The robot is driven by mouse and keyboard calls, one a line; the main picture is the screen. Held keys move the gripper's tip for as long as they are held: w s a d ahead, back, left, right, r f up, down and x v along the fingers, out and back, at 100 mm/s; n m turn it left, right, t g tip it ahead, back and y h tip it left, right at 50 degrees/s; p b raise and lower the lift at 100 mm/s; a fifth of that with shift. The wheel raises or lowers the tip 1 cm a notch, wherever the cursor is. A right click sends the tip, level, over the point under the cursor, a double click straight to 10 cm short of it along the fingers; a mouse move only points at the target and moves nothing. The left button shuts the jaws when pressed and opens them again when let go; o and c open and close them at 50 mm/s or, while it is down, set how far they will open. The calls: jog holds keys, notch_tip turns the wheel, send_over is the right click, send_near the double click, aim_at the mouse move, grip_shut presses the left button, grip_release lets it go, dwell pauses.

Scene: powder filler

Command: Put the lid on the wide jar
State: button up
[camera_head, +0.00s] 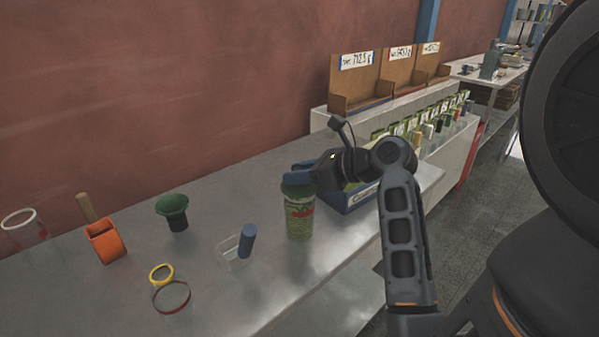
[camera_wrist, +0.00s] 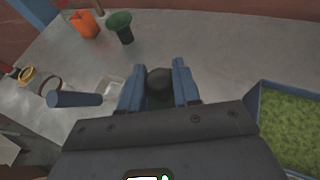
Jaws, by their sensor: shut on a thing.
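The jar (camera_head: 299,220) is clear, filled with green stuff, has a red mark on it, and stands upright on the grey counter. A dark green lid (camera_head: 294,189) is at its mouth, level as far as I can see; whether it is fully seated I cannot tell. My gripper (camera_head: 300,174) is shut on the lid from above and the right. In the wrist view its blue fingers (camera_wrist: 158,85) stand on either side of a dark round part, likely the lid's top. The jar body is hidden there by my gripper.
A blue bin of green powder (camera_wrist: 262,100) stands close right of the jar.

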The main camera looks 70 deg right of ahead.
jog(key=shift+f, duration=0.5)
dwell(0.6)
jog(key=o, duration=1.1)
jog(key=shift+v, duration=3.95)
